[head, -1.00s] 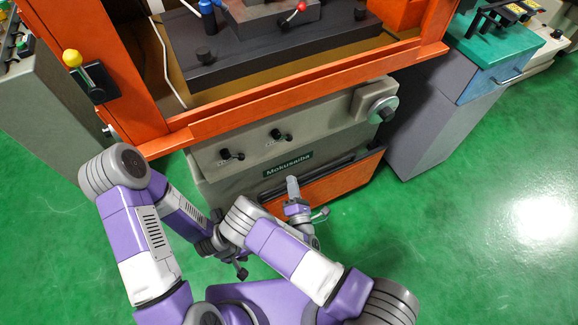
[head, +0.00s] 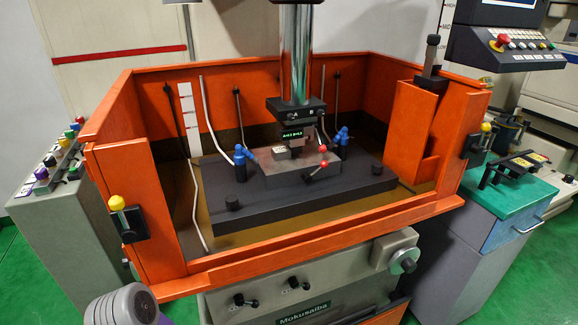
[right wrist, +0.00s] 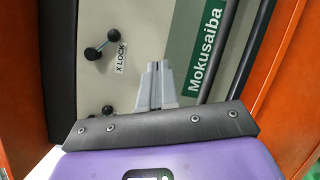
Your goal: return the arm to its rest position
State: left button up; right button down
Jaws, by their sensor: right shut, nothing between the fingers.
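My right gripper (right wrist: 156,86) shows in the right wrist view with its grey fingers together and nothing between them. It points at the machine's grey front panel (right wrist: 105,95), beside the dark green Mokusaiba nameplate (right wrist: 205,45). Neither gripper shows in the head view now. Only a rounded grey joint of one of my arms (head: 122,306) shows at its bottom left edge.
The orange tank (head: 160,110) holds a dark worktable (head: 225,220) with a clamped block under the column. Black lock knobs (head: 245,301) and a handwheel (head: 406,261) stick out of the front panel. A grey cabinet with a green top (head: 500,190) stands at right. Green floor shows beside the machine.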

jog(key=s+d+f+m+g+h+p, duration=0.2)
jog(key=s+d+f+m+g+p, duration=0.4)
jog(key=m+g, duration=0.75)
jog(key=s+a+r+m+g+y, duration=0.4)
jog(key=s+r+m+y, duration=0.2)
jog(key=s+m, duration=0.5)
notch_tip(320, 180, up, 2)
jog(key=shift+a+r, duration=0.1)
jog(key=shift+a, duration=0.3)
jog(key=shift+m, duration=0.25)
